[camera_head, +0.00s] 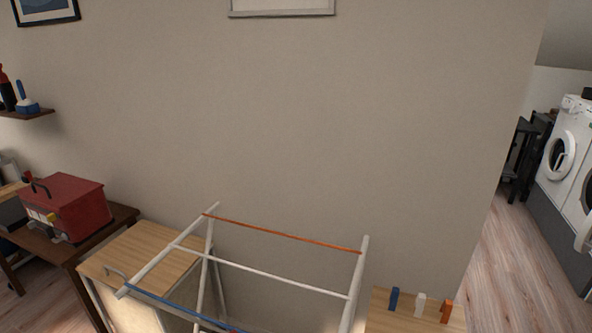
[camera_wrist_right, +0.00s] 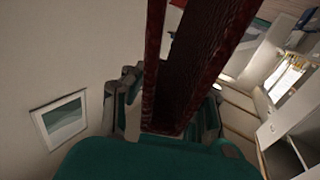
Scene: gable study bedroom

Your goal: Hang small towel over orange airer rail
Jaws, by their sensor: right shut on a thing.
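The airer (camera_head: 358,285) stands in front of the wall at the bottom of the head view. Its orange rail (camera_head: 282,233) is the farthest rail, bare along its length. A white rail (camera_head: 262,269) and a blue rail (camera_head: 175,306) lie nearer. In the right wrist view, my right gripper (camera_wrist_right: 168,108) is shut on a dark red cloth, the small towel (camera_wrist_right: 212,62), which extends away from the fingers as a long folded strip. Neither gripper nor the towel shows in the head view, so their distance from the orange rail cannot be told.
A wooden-topped cabinet (camera_head: 140,250) stands left of the airer, and a dark table with a red toolbox (camera_head: 75,208) farther left. Blue, white and orange pegs (camera_head: 420,304) stand on a wooden surface (camera_head: 385,320) at right. Washing machines (camera_head: 565,150) are at far right.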

